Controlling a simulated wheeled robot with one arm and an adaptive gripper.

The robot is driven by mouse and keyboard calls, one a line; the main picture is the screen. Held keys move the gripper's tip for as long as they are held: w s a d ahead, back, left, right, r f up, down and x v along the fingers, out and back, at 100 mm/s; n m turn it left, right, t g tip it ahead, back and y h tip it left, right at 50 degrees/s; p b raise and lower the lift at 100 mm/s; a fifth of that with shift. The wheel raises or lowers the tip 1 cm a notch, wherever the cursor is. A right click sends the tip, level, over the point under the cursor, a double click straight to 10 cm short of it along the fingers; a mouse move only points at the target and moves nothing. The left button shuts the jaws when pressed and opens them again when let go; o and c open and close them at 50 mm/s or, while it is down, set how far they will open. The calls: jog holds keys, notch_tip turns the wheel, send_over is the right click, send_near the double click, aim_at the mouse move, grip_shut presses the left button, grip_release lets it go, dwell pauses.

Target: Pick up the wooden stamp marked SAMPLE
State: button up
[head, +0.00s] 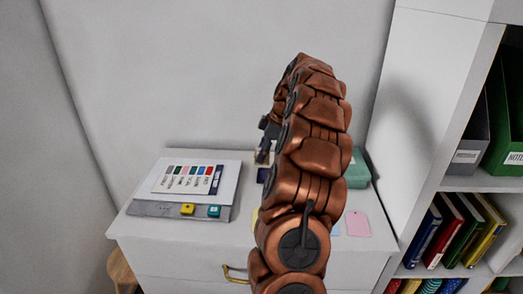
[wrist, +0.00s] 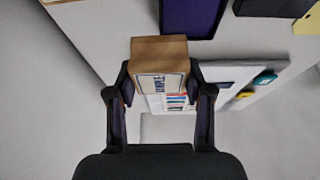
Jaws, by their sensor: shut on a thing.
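The wooden stamp (wrist: 158,48) is a brown block between the fingers of my gripper (wrist: 160,84) in the wrist view. Its pale face bears dark sideways lettering that looks like SAMPLE, small and partly blurred. Both black fingers press on its sides, and the gripper is shut on it. In the head view, the dark gripper (head: 267,138) shows at the left edge of my copper arm, over the back of the white cabinet (head: 200,240). The stamp is hard to make out there, and my arm hides part of the cabinet top.
A grey board (head: 223,214) with a colour-label sheet (head: 190,171) and yellow and teal blocks lies on the left of the top. A green box (head: 357,172) and pink tag (head: 357,224) are on the right. A shelf unit (head: 455,183) stands beside the cabinet.

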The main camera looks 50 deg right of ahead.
jog(key=s+a, duration=0.2)
jog(key=s+a+b, duration=0.1)
jog(key=s+a, duration=0.1)
jog(key=s+a+r+b, duration=0.1)
jog(key=s+a, duration=0.1)
jog(key=s, duration=0.1)
jog(key=shift+a, duration=0.3)
